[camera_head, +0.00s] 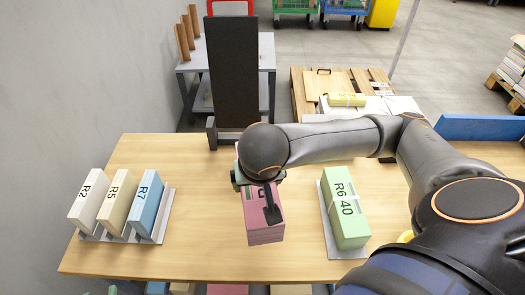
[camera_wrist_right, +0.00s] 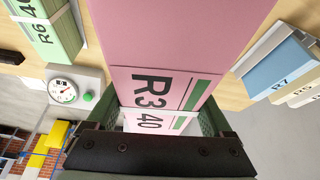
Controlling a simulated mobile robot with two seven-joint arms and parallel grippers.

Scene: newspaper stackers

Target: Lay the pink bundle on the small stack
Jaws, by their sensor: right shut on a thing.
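The pink bundle (camera_head: 265,235), labelled R3 40, is held by my right gripper (camera_head: 262,200) over the middle of the wooden table. It fills the middle of the right wrist view (camera_wrist_right: 185,35), with its label end between the green-sided jaws (camera_wrist_right: 165,125). My arm partly covers it in the head view, and I cannot tell how far it is above the table. A green bundle (camera_head: 346,215), labelled R6 40, lies on a grey tray (camera_head: 324,220) to its right. I cannot tell whether this is the small stack. My left gripper is out of view.
White R2 (camera_head: 88,200), cream R5 (camera_head: 118,205) and blue R7 (camera_head: 147,205) bundles lean in a rack (camera_head: 163,222) at left. A tall dark board (camera_head: 232,75) stands behind the table. A dial scale (camera_wrist_right: 75,95) shows in the wrist view. The table's front middle is clear.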

